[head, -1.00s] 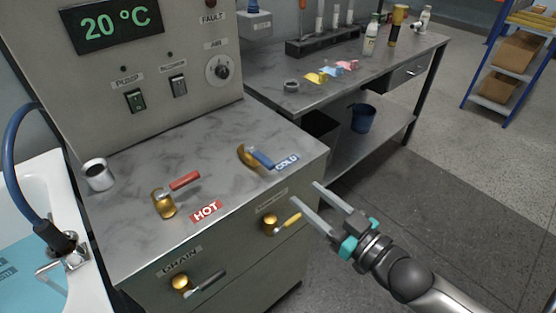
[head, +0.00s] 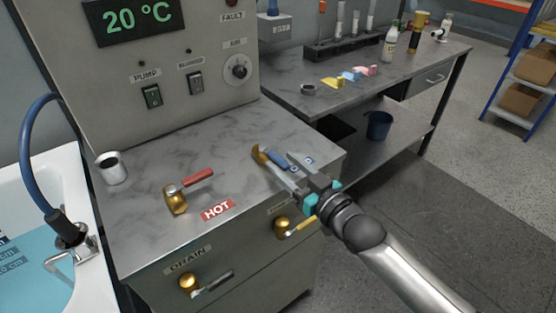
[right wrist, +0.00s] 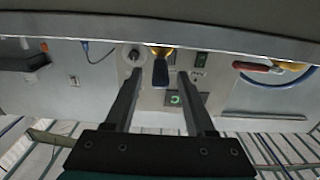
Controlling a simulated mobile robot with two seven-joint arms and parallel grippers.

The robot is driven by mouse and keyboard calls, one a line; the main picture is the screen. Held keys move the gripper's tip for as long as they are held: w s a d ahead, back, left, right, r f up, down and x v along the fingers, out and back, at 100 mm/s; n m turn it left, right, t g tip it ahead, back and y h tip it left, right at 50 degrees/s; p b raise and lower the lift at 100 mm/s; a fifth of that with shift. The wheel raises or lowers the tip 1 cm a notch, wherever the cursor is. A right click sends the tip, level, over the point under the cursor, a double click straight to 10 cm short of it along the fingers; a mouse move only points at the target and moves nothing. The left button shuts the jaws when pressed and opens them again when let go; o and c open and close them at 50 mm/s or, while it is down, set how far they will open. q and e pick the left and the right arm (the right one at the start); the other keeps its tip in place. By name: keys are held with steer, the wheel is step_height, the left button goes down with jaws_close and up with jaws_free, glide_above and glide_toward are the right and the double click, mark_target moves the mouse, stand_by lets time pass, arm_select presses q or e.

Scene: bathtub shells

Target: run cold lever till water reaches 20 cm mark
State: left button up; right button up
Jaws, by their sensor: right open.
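The cold lever (head: 259,155), a gold base with a blue handle, stands on the grey counter. My right gripper (head: 279,160) is open, its fingers reaching over the counter on both sides of the blue handle. In the right wrist view the blue handle (right wrist: 160,72) shows between the open fingertips, with a gap to each. The fingers and wrist cover most of the COLD label. The tub (head: 84,221) at left holds blue water (head: 35,290). Printed depth marks show by the water, but I cannot read the level against the 20 cm mark. My left gripper is out of view.
The red-handled hot lever (head: 176,200) stands left of the cold one. The drain lever (head: 190,283) and another gold valve (head: 283,227) are on the front panel. A metal cup (head: 111,168) stands near the tub. The display (head: 138,17) reads 20 °C.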

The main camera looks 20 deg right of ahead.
mark_target(274, 156)
steer(key=shift+x, duration=1.45)
steer(key=shift+c, duration=0.2)
jaws_close()
